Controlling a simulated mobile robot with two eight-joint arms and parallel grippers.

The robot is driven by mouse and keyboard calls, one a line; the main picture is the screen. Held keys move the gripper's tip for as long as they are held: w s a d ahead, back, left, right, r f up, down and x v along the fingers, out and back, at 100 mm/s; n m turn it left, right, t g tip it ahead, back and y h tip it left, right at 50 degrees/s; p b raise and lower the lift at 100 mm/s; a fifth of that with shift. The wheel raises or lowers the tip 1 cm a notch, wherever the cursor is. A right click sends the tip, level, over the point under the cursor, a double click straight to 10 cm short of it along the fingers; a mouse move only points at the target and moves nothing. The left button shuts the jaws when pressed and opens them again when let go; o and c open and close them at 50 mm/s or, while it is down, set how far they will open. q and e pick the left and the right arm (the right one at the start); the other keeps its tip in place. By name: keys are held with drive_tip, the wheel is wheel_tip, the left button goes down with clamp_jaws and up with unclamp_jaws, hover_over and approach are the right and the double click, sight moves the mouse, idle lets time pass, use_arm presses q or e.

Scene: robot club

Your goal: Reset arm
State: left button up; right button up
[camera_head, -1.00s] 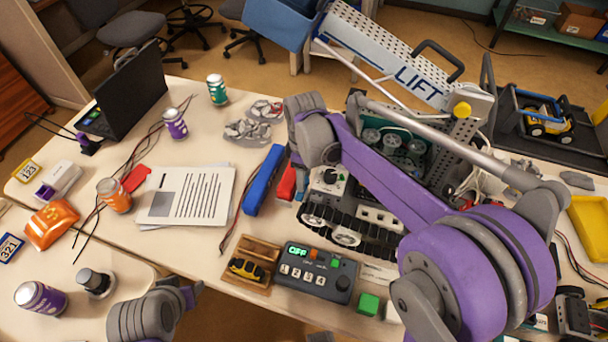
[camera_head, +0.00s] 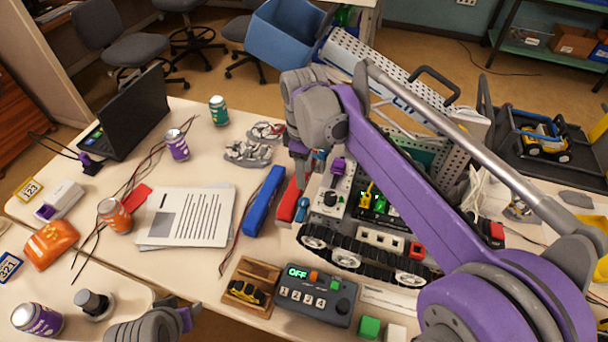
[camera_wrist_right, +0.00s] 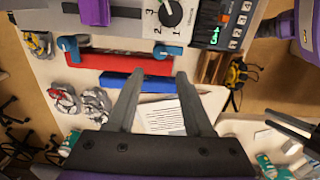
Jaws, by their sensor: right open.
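My right gripper (camera_wrist_right: 160,105) is open in the right wrist view, with nothing between its two fingers. In the head view, my right arm reaches across the table and its wrist hangs near a red block (camera_head: 290,200) beside the tracked robot (camera_head: 365,225). The fingertips are mostly hidden there.
A blue block (camera_head: 262,200), papers (camera_head: 187,217), a control box (camera_head: 316,297) reading OFF and a wooden tray (camera_head: 240,292) with a yellow-black item lie nearby. Cans and a laptop (camera_head: 122,118) stand left. The perforated LIFT beam (camera_head: 350,60) rises behind my right arm.

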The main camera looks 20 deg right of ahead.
idle(0.4)
drive_tip(key=s+d+f+m+t, duration=0.1)
drive_tip(key=s+f+m, duration=0.2)
drive_tip(key=s, duration=0.3)
drive_tip(key=s+d+f+m+t+p, duration=0.1)
drive_tip(key=s+f+m+t, duration=0.1)
drive_tip(key=s, duration=0.5)
drive_tip(key=s+d+f+m+t, duration=0.2)
drive_tip(key=s+f+m, duration=0.2)
drive_tip(key=s+m, duration=0.2)
drive_tip(key=shift+s+f, duration=0.15)
drive_tip(key=shift+s, duration=0.35)
